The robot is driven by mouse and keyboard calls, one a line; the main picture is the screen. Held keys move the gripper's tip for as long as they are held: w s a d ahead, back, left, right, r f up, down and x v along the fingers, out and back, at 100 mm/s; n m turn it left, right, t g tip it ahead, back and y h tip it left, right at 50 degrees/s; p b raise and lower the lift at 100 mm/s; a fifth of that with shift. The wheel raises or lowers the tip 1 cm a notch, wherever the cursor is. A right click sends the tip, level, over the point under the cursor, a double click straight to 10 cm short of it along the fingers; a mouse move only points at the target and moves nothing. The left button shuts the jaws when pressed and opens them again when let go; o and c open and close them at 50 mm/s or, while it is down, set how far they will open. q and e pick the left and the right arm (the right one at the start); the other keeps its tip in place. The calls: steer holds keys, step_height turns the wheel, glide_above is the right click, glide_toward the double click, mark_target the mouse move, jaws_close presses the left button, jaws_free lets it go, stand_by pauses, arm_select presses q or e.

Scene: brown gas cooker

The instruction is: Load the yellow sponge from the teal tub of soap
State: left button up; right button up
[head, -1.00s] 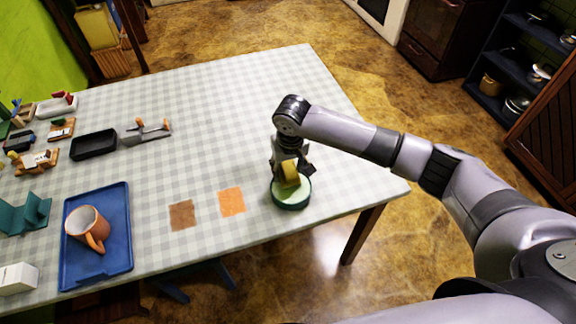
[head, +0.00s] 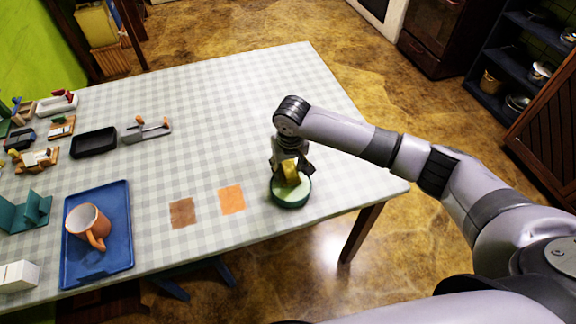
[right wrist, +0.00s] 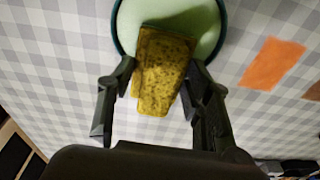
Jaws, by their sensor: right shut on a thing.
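The yellow sponge (head: 290,172) is held at the round teal tub (head: 291,203) near the table's right end. The tub holds pale green soap (right wrist: 200,18). My right gripper (head: 292,172) points down and is shut on the sponge. In the right wrist view the sponge (right wrist: 163,70) sits between the two dark fingers (right wrist: 160,82), and its far end overlaps the soap. The sponge's lower end is at the soap surface; I cannot tell how firmly it touches. My left gripper is not in view.
An orange patch (head: 231,199) and a brown patch (head: 183,213) lie left of the tub. A blue tray (head: 117,200) bears an orange mug (head: 85,222). A black tray (head: 93,143) and several small items stand farther left. The table's right edge is close to the tub.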

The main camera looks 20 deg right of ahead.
mark_target(288, 166)
steer(key=shift+s+f+p, duration=0.1)
steer(key=shift+f+p, duration=0.1)
steer(key=shift+p, duration=0.4)
stand_by(2.2)
step_height(288, 166, up, 7)
steer(key=p, duration=0.8)
steer(key=shift+r+p, duration=0.2)
steer(key=shift+p, duration=0.15)
steer(key=shift+f, duration=0.1)
stand_by(0.5)
